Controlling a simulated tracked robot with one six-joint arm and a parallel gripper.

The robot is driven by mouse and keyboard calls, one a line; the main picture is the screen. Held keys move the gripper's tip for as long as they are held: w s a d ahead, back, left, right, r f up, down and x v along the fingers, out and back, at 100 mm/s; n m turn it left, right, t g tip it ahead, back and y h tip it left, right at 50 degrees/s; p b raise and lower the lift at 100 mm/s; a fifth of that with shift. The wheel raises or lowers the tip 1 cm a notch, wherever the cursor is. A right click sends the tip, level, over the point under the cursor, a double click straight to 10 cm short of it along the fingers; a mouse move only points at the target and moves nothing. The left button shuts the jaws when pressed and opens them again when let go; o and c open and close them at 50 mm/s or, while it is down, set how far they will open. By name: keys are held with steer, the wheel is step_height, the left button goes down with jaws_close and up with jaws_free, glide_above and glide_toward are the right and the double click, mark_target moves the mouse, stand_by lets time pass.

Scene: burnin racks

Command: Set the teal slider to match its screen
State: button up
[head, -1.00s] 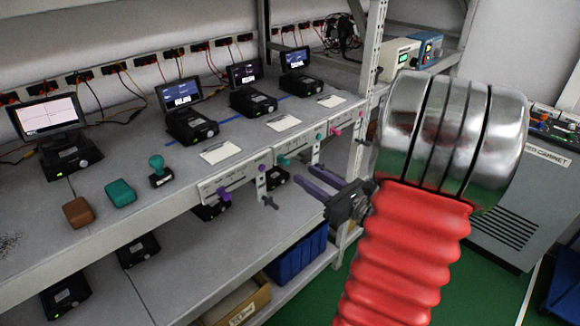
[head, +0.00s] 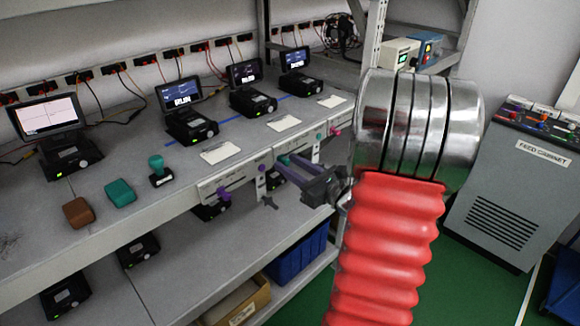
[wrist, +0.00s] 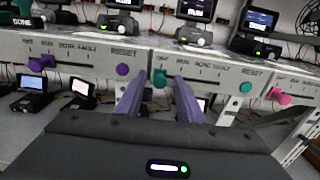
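The teal slider (wrist: 160,75) sits at the left end of its white panel (wrist: 210,68), under the OFF label. The scale continues rightward through RUN, DONE and FAULT. In the head view, the teal slider (head: 284,160) is just beyond the fingertips. My gripper (wrist: 158,88) has two purple fingers, apart, one on each side of the knob; I cannot tell whether they touch it. My gripper also shows in the head view (head: 287,168). The screen (wrist: 195,9) above this panel seems to read RUN, though its text is small. A teal reset button (wrist: 245,86) is at the panel's right.
A purple slider (wrist: 36,64) and purple reset button (wrist: 122,69) are on the left panel. A pink slider (wrist: 284,98) is on the right panel. Teal and brown blocks (head: 120,192) and a stamp (head: 159,172) are on the shelf. A blue bin (head: 295,260) is below.

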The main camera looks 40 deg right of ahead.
jaws_close()
stand_by(0.4)
